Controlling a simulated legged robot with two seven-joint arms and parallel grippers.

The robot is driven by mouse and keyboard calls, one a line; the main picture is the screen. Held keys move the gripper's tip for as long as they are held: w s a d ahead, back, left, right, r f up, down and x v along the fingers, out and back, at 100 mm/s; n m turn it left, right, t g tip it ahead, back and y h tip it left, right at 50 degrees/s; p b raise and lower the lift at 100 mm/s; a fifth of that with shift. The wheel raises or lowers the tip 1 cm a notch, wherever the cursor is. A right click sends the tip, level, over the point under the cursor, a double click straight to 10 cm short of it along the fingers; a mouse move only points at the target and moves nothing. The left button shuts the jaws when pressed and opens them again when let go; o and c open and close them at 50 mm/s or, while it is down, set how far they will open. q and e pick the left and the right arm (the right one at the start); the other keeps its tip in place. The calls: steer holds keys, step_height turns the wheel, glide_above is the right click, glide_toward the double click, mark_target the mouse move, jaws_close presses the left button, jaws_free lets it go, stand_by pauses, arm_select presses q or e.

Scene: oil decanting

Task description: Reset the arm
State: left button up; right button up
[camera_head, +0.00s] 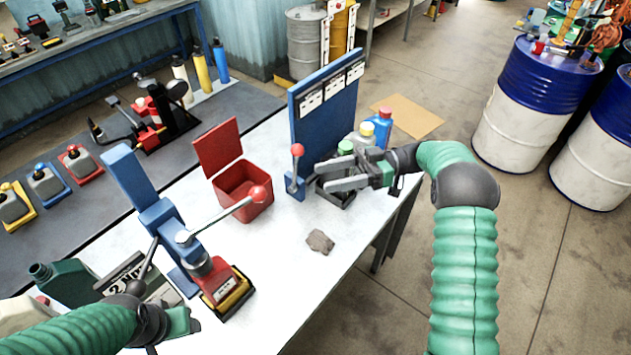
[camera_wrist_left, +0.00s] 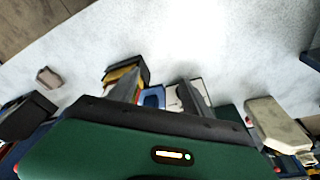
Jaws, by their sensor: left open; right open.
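My right gripper (camera_head: 322,177) is open over the far right part of the white table (camera_head: 330,272), in front of bottles with green, yellow and red caps. A dark tray or holder shows partly under its fingers; I see nothing held. My left gripper (camera_wrist_left: 160,97) is open in the left wrist view, its two grey fingers apart above the table. In the head view its arm comes in at the lower left, beside a dark green jug (camera_head: 68,284), and the fingers are mostly hidden.
A blue press with a red and yellow base (camera_head: 228,290) stands mid-table. Behind it is an open red box (camera_head: 240,190). A blue panel (camera_head: 325,110) stands upright near the right gripper. A grey-brown rag (camera_head: 320,242) lies on clear tabletop. Blue-white drums (camera_head: 535,105) stand right.

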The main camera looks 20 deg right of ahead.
stand_by(0.3)
steer(key=w+a+r+m+t+h+b, duration=0.1)
steer(key=w+r+m+t+h, duration=0.2)
steer(key=w+m+t+h, duration=0.85)
steer(key=s+d+f+m+g+h, duration=0.2)
steer(key=s+d+f+m+h, duration=0.15)
steer(key=s+f+h, duration=0.55)
steer(key=s+a+f+g+y, duration=0.1)
steer(key=s+f+g, duration=0.2)
steer(key=s, duration=0.8)
steer(key=s+a+f+g+y+b, duration=0.1)
steer(key=s+f+g, duration=0.3)
steer(key=s+f, duration=0.3)
steer(key=s, duration=0.4)
steer(key=shift+m, duration=0.3)
steer(key=shift+s+a+r+y, duration=0.1)
steer(key=shift+a+y, duration=0.05)
steer(key=shift+y, duration=0.1)
